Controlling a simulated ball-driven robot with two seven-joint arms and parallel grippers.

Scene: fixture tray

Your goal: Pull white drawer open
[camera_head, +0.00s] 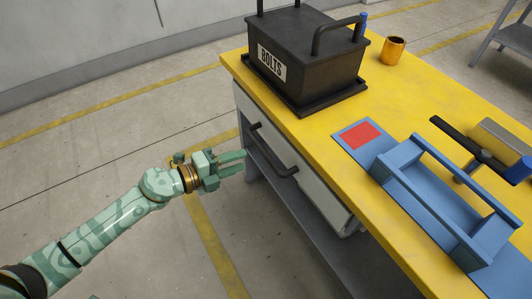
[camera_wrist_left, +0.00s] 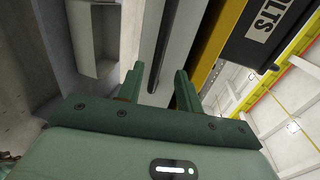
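The white drawer (camera_head: 318,198) is in the front of the yellow-topped workbench, under the top, and looks closed. Its dark bar handle (camera_head: 272,158) runs along the drawer front. My left gripper (camera_head: 245,161) comes in from the left, with its two green fingers pointing at the handle. In the left wrist view the fingers (camera_wrist_left: 158,84) are apart with nothing clearly gripped between them. A dark grey bar, apparently the handle (camera_wrist_left: 183,45), shows just beyond them. I cannot tell whether a fingertip touches it. My right gripper is in neither view.
A black BOLTS box (camera_head: 305,60) stands on the yellow workbench (camera_head: 300,128) above the drawer. A blue tray (camera_head: 440,205), a hammer (camera_head: 475,150), and an orange mug (camera_head: 392,50) are also on top. The floor left of the bench is clear.

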